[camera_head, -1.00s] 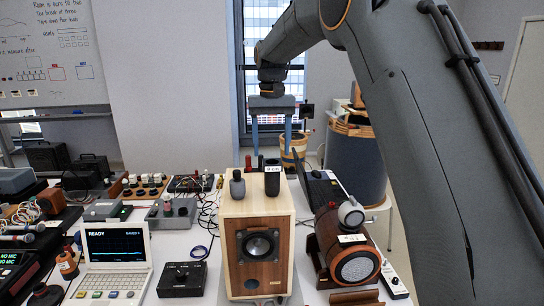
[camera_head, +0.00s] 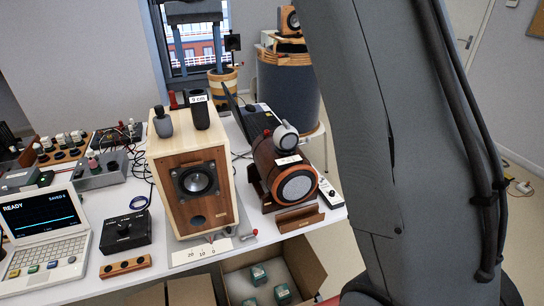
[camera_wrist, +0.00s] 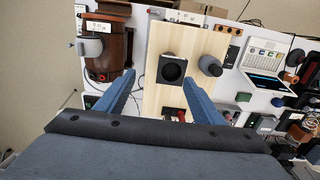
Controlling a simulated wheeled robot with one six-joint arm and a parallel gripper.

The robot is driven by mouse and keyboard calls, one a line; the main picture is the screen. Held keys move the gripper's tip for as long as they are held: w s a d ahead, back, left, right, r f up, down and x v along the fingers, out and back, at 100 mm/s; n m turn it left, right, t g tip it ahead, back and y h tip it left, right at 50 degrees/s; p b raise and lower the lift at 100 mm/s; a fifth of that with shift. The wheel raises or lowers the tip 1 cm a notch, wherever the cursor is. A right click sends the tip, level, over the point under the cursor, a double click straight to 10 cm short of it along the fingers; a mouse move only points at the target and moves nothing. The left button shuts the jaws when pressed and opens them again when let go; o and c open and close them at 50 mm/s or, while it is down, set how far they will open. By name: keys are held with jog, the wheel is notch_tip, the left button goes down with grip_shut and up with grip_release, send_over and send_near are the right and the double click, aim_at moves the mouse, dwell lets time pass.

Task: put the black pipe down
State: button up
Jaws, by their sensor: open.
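In the wrist view the pipe (camera_wrist: 171,68) is seen from above as a dark opening. My gripper (camera_head: 199,70) is open and empty, up above and apart from the pipe. In the wrist view its two blue fingers (camera_wrist: 160,80) are spread wide, with the pipe beyond their tips. A grey microphone-like piece (camera_head: 162,123) stands beside the pipe on the speaker top.
A round wooden drum-shaped speaker (camera_head: 285,172) lies in a cradle on the right. A black knob box (camera_head: 125,232) and a laptop-like device (camera_head: 45,232) are at the left. A cardboard box (camera_head: 268,275) with green items sits below the table edge.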

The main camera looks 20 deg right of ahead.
jog(key=s+d+f+t, duration=0.1)
jog(key=s+d+f, duration=0.2)
jog(key=s+f, duration=0.4)
jog(key=s+d+f, duration=0.4)
jog(key=s+f, duration=0.4)
jog(key=s, duration=0.3)
jog(key=s+d+f+t, duration=0.1)
jog(key=s+d+f, duration=0.2)
jog(key=s+f, duration=0.5)
jog(key=shift+s+d+t, duration=0.3)
jog(key=shift+s+d, duration=0.05)
jog(key=shift+s, duration=0.65)
notch_tip(320, 180, down, 9)
jog(key=g+b, duration=0.1)
jog(key=b, duration=0.6)
jog(key=shift+r+b, duration=0.15)
jog(key=shift+b, duration=0.2)
